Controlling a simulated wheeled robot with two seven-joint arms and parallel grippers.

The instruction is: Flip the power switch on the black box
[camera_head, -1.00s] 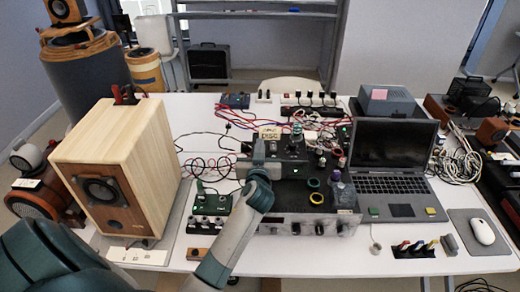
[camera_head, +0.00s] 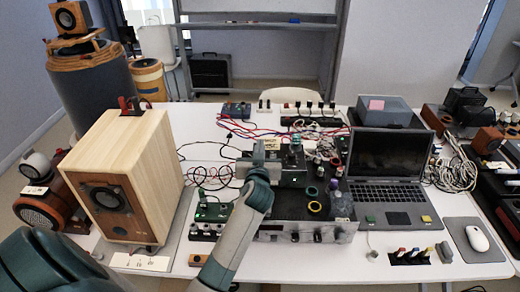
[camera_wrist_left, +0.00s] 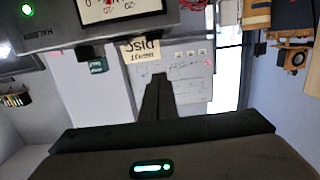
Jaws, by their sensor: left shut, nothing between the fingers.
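A large dark unit with a silver front panel (camera_head: 300,233), black knobs and coloured rings on its top stands mid-table in the head view. My left gripper (camera_head: 275,172) is over its rear left part. Its hand hides part of the top behind it. In the left wrist view its two dark fingers (camera_wrist_left: 157,97) are shut together and empty. A dark box with a meter and a green light (camera_wrist_left: 60,22) fills the upper left there, apart from the fingers in the picture. I cannot make out which part is the power switch. My right gripper is not in view.
A wooden speaker (camera_head: 120,170) stands at left. A small board with a green light (camera_head: 212,212) lies between it and the dark unit. An open laptop (camera_head: 390,180) and a mouse (camera_head: 477,238) are at right. Red and black cables run behind the gripper.

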